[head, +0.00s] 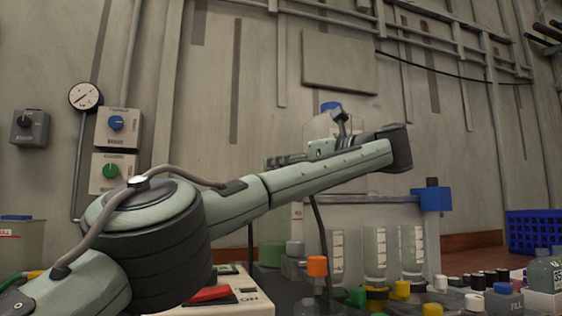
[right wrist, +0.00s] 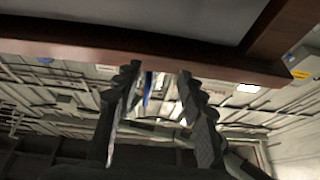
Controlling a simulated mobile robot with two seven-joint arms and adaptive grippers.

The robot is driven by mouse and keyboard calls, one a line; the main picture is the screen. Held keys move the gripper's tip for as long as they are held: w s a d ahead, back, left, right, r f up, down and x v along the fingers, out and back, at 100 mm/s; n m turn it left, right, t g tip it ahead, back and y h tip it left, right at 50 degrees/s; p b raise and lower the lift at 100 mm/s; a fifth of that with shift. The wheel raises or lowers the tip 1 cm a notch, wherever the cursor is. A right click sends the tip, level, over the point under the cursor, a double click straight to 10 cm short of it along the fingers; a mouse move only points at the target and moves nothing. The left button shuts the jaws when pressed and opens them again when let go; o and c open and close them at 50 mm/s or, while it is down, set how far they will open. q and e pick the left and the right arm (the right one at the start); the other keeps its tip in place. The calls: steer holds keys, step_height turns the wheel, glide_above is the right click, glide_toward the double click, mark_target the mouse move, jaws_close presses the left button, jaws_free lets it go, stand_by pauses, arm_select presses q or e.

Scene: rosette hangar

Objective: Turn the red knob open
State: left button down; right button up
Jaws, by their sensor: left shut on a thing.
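I cannot see a red knob in either view. In the head view a blue knob (head: 117,123) and a green knob (head: 110,170) sit on wall boxes at the left, and a dark knob (head: 24,121) sits further left. A red switch (head: 210,294) lies on a pale panel low in front. My left arm reaches across the middle. My left gripper (head: 342,124) shows only in part around the arm's far end. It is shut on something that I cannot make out. My right gripper (right wrist: 158,78) is open and empty in the right wrist view.
Several capped bottles, including one with an orange cap (head: 317,267), crowd the lower right. A blue crate (head: 533,232) stands at the right. A brown beam (right wrist: 60,52) crosses close beyond the right fingers.

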arm_select(q)
steer(key=c, duration=1.2)
jaws_free()
steer(key=v, duration=0.7)
steer(key=shift+s+d, duration=0.15)
steer(key=shift+d, duration=0.05)
